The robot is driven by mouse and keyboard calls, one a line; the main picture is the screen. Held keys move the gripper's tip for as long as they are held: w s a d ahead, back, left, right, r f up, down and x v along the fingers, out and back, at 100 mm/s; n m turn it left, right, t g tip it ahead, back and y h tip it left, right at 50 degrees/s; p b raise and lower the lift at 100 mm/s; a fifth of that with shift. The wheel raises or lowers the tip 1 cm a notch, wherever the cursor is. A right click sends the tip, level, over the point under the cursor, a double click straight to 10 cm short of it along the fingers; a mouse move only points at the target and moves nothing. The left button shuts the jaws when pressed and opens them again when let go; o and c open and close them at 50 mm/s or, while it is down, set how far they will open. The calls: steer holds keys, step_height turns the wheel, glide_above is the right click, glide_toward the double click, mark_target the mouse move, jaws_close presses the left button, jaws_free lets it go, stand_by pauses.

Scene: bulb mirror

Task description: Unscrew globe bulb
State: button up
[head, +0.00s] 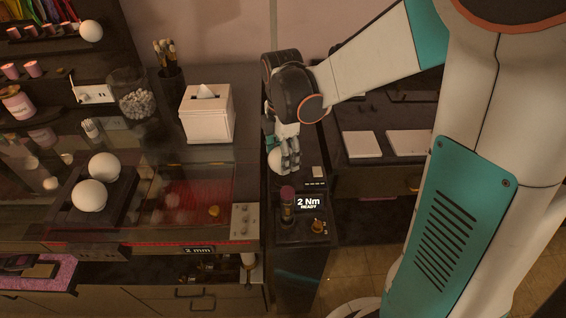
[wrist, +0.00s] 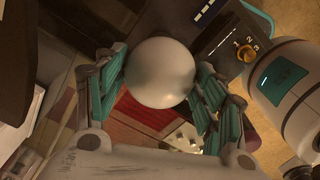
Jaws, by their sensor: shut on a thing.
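A white globe bulb (wrist: 160,73) sits between the two teal-padded fingers of my gripper (wrist: 158,85) in the wrist view, which are closed against its sides. In the head view my gripper (head: 288,152) points down above the dark narrow console, and part of the bulb (head: 275,160) shows beside the fingers. The bulb's base and whatever is under it are hidden. Two more white globe bulbs (head: 89,195) (head: 104,166) rest on a dark tray (head: 122,205) at the left of the counter.
A white tissue box (head: 207,117), a jar of white balls (head: 134,101) and a brush cup (head: 171,83) stand left of my gripper. A glass-topped counter lies in front.

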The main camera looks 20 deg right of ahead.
steer(key=o, duration=0.7)
steer(key=shift+o, duration=0.2)
steer(key=shift+r+p, duration=1.15)
steer(key=shift+r, duration=0.4)
steer(key=shift+o, duration=0.6)
steer(key=o, duration=0.5)
steer(key=shift+c, duration=0.2)
